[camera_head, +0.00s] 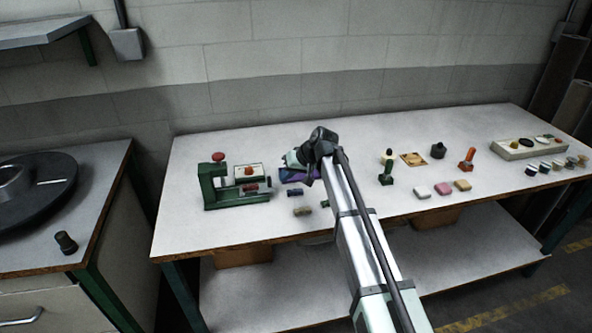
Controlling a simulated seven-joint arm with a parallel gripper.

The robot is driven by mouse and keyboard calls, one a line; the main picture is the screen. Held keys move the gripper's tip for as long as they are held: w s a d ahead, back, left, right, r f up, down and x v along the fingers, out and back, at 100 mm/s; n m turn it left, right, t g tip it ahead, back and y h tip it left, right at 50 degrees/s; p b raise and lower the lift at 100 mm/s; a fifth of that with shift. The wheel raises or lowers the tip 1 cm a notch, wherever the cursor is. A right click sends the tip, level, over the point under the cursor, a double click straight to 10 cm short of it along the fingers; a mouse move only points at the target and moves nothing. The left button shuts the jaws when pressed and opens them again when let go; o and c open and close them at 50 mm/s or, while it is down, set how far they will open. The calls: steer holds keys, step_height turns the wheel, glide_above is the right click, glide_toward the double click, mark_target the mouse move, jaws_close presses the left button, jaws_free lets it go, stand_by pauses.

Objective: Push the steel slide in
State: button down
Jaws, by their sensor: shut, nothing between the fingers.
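A green press (212,195) stands near the left end of the table, with a red knob on top of its upright. A pale block with a red part sits on its right side.
A purple box (290,178) lies between the press and my gripper. A dark blue piece (294,193) and a tan piece (302,211) lie in front. A green stamp (386,175), coloured blocks and a pale tray (520,147) stand to the right. The table's front left is clear.

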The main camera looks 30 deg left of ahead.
steer(key=shift+s+a, duration=0.8)
steer(key=shift+s, duration=0.05)
steer(key=s+a, duration=0.6)
steer(key=shift+s+a, duration=0.25)
steer(key=shift+s, duration=0.05)
steer(key=w+d, duration=0.3)
steer(key=shift+w+d, duration=0.2)
steer(key=shift+w, duration=0.05)
steer(key=v, duration=1)
steer(key=shift+a, duration=0.15)
